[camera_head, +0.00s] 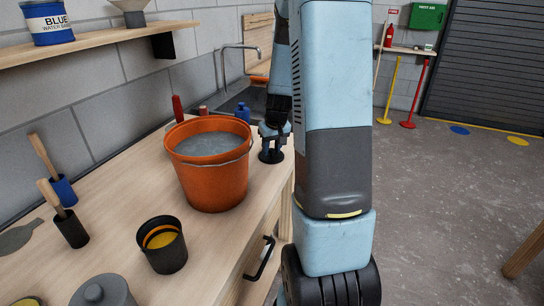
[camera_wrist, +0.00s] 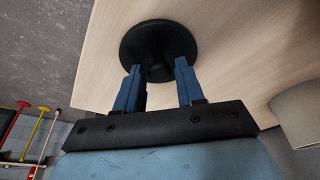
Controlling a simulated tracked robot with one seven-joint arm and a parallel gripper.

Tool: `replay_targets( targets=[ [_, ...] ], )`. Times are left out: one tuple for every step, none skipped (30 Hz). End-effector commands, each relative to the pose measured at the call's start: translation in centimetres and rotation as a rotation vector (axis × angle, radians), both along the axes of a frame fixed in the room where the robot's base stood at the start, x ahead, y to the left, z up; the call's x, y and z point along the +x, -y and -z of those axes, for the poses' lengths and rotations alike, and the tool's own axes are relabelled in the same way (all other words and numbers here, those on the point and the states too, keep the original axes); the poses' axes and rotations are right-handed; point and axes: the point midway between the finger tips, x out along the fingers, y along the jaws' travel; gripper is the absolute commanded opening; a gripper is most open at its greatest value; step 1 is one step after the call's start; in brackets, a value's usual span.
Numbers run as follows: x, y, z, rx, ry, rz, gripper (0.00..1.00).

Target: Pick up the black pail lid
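The black pail lid (camera_head: 272,156) is a flat round disc lying on the wooden worktop, just right of the orange bucket. In the wrist view the lid (camera_wrist: 157,28) shows as a black disc with a round knob (camera_wrist: 159,72) in its middle. My gripper (camera_head: 273,140) points down over the lid. In the wrist view its two blue fingers (camera_wrist: 159,68) stand apart, one on each side of the knob. The fingertips are at or very near the knob; I cannot tell whether they touch it. The lid appears to rest on the worktop.
The orange bucket (camera_head: 212,180) of greyish contents stands close left of my gripper. A black pot (camera_head: 162,252), a grey knobbed lid (camera_head: 103,292) and brushes (camera_head: 70,228) are nearer on the worktop (camera_head: 115,200). A blue container (camera_head: 243,112) stands behind. Open floor lies right.

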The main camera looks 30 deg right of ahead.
Motion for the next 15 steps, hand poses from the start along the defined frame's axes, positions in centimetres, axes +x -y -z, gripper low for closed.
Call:
replay_targets(
  targets=[
    [0.01,0.01,-0.01,0.000,0.000,0.000,0.33],
    [0.01,0.01,-0.01,0.000,0.000,0.000,0.30],
    [0.00,0.02,-0.01,0.000,0.000,0.000,0.26],
    [0.00,0.02,-0.01,0.000,0.000,0.000,0.23],
    [-0.01,0.02,-0.01,0.000,0.000,0.000,0.20],
    [0.00,0.03,-0.02,0.000,0.000,0.000,0.17],
    [0.00,0.03,-0.02,0.000,0.000,0.000,0.14],
    [0.00,0.03,-0.02,0.000,0.000,0.000,0.11],
    [0.00,0.03,-0.02,0.000,0.000,0.000,0.07],
    [-0.01,0.04,-0.02,0.000,0.000,0.001,0.04],
    [0.00,0.04,-0.02,0.000,0.000,0.000,0.01],
    [0.00,0.04,-0.02,0.000,0.000,0.001,0.00],
    [0.00,0.05,-0.02,0.000,0.000,0.001,0.00],
    [0.00,0.05,-0.02,0.000,0.000,0.001,0.00],
    [0.00,0.05,-0.02,0.000,0.000,0.001,0.00]
  ],
)
